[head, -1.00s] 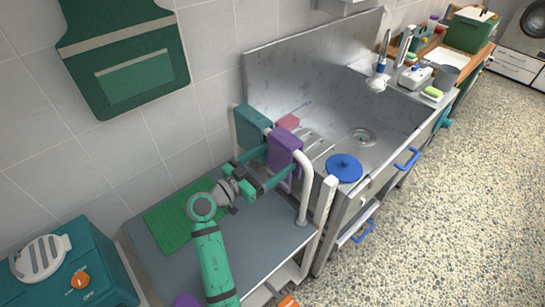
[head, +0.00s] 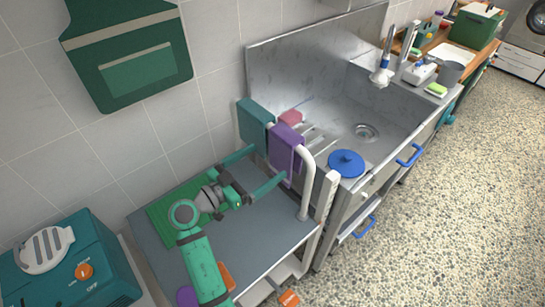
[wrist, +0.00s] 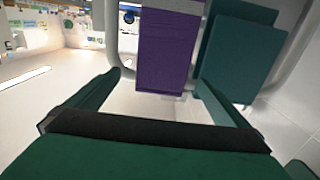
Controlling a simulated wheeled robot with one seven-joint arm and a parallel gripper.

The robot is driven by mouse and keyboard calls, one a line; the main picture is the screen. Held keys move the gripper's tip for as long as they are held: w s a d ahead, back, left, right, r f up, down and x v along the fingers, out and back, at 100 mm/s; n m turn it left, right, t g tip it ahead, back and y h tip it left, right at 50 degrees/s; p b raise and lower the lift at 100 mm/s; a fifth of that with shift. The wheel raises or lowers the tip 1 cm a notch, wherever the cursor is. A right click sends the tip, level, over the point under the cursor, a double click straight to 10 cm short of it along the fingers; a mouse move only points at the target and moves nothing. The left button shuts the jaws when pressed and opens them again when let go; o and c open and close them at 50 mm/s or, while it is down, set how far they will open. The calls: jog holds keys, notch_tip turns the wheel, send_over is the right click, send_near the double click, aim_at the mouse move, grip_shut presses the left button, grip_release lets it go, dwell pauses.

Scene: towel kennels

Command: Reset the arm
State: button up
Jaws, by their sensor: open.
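My gripper (head: 268,163) is open and empty, its two long green fingers spread wide towards the towel rail. A purple towel (head: 286,145) hangs over the white rail (head: 308,172) just beyond the fingertips. A teal towel (head: 254,124) hangs to its left. In the wrist view, the purple towel (wrist: 168,50) hangs ahead between the fingers, and the teal towel (wrist: 238,50) is to the right, partly behind the right finger. My arm reaches over a grey-topped trolley (head: 255,235).
A green mat (head: 165,225) lies under my arm. A teal box with an orange knob (head: 84,271) stands at the lower left. The steel sink (head: 365,132) with a blue lid (head: 346,163) is beyond the rail. Open floor (head: 450,220) lies to the right.

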jog(key=shift+v, duration=2.55)
jog(key=s+d+f+n+y, duration=0.3)
jog(key=s+f, duration=0.1)
jog(key=f, duration=0.3)
jog(key=s+d+f+n+y, duration=0.3)
jog(key=s+f+n, duration=0.1)
jog(key=f, duration=0.4)
jog(key=s+d+f+n+t+y, duration=0.1)
jog(key=s+d+f+n+y, duration=0.2)
jog(key=f, duration=0.5)
jog(key=shift+s+d+n+y, duration=0.2)
jog(key=shift+s+n+y, duration=0.35)
jog(key=shift+s, duration=0.25)
jog(key=s+y, duration=0.4)
jog(key=s, duration=1.1)
jog(key=s+d+r+m+t+h, duration=0.1)
jog(key=s+r+m, duration=0.1)
jog(key=s+r, duration=0.8)
jog(key=shift+d+t, duration=0.25)
jog(key=shift+t, duration=0.05)
